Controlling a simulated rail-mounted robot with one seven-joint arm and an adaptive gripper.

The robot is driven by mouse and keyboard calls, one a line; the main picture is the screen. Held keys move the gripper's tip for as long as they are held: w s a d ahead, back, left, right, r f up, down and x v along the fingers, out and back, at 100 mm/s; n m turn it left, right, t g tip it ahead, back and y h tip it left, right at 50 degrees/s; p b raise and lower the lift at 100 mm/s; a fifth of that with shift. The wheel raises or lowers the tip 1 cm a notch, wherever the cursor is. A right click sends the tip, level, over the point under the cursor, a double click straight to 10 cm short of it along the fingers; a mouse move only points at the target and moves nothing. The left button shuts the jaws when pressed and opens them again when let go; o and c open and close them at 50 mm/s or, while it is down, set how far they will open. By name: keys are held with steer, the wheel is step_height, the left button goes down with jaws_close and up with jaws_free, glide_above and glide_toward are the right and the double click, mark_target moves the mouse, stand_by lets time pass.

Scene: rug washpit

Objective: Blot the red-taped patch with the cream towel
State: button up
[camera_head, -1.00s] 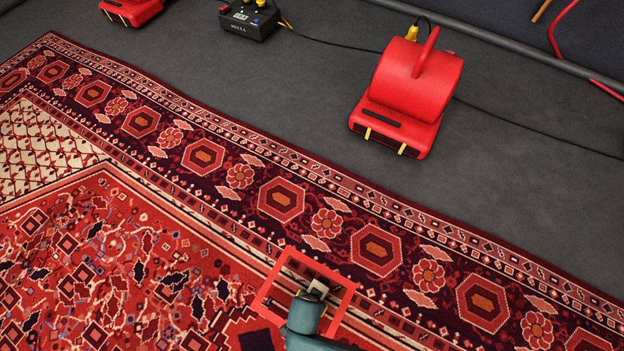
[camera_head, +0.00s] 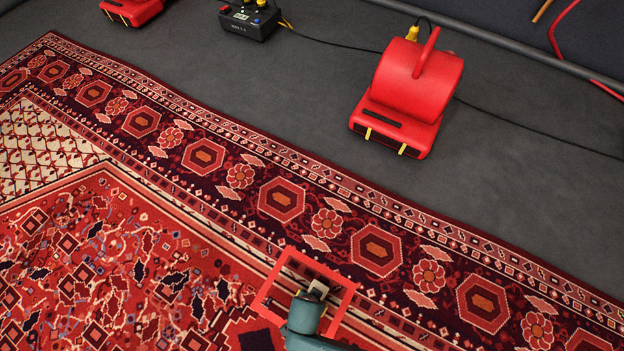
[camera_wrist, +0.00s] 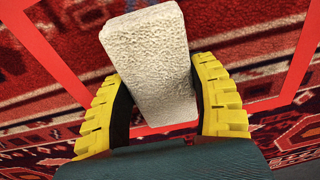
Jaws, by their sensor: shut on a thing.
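The cream towel (camera_wrist: 150,62) is a folded, textured block between the yellow-ridged fingers of my gripper (camera_wrist: 158,100) in the wrist view. My gripper is shut on it. A small cream corner of the towel (camera_head: 318,287) shows past my wrist in the head view. The red-taped patch (camera_head: 286,256) is a square red outline on the patterned rug. The towel appears over the inside of the outline, and my arm hides its lower part. I cannot tell whether the towel touches the rug.
The patterned rug (camera_head: 150,240) covers the lower area. A red blower (camera_head: 415,80) stands on the grey floor beyond it, with a cable behind. A black control box (camera_head: 249,20) and another red machine (camera_head: 132,8) are at the top left.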

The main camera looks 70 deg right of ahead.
steer(key=shift+s+f, duration=0.1)
step_height(320, 180, up, 8)
steer(key=p, duration=0.8)
steer(key=shift+f, duration=0.45)
